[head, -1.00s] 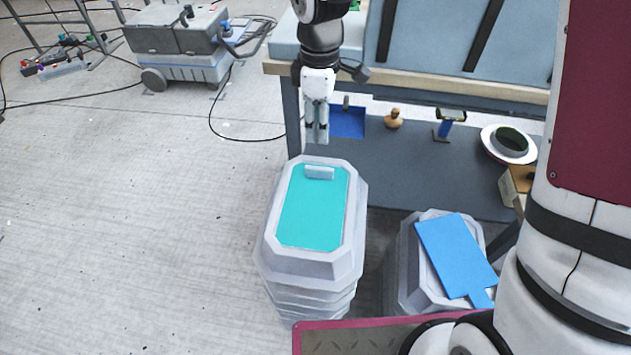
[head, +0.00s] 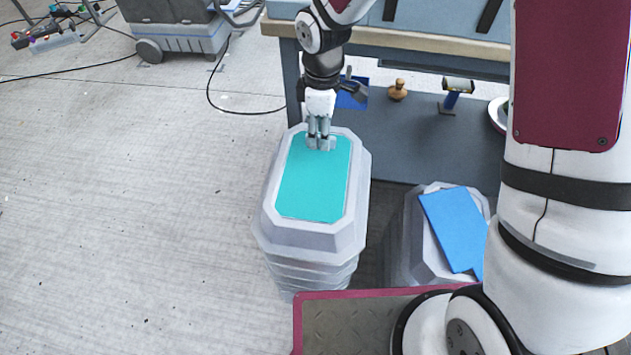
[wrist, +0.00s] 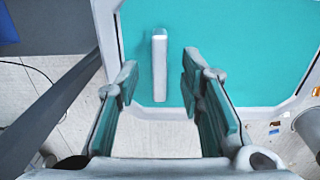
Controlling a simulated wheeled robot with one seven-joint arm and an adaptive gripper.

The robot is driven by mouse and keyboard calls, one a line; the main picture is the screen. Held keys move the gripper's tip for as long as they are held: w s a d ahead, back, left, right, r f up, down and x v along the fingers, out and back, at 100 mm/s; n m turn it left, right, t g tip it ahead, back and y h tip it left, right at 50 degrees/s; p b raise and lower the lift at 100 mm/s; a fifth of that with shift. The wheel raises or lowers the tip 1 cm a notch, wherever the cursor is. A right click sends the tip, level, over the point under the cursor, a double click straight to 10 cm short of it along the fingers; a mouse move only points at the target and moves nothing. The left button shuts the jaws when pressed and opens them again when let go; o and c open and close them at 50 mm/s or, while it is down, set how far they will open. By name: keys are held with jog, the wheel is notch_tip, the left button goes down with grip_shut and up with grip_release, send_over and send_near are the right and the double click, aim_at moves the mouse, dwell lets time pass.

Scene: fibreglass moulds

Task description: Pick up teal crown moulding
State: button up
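A teal panel (head: 313,190) covers the top of a grey, faceted mould (head: 310,238). It also fills much of the wrist view (wrist: 240,40). A short, narrow bar (wrist: 160,68), pale with a whiter end, lies on the panel near its edge; it may be the moulding piece. My gripper (head: 320,144) is down at the far end of the panel, and its fingers mostly hide the bar in the head view. In the wrist view my gripper (wrist: 160,82) is open, with one finger on each side of the bar and visible gaps. I cannot tell how high the tips are above the panel.
A second grey mould (head: 412,250) with a blue panel (head: 455,228) stands to the right. Behind is a workbench (head: 440,48) with a blue bin (head: 352,96) and a wooden knob (head: 397,90) on its lower shelf.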

jog(key=shift+f, duration=0.9)
grip_shut()
jog(key=shift+r, duration=0.25)
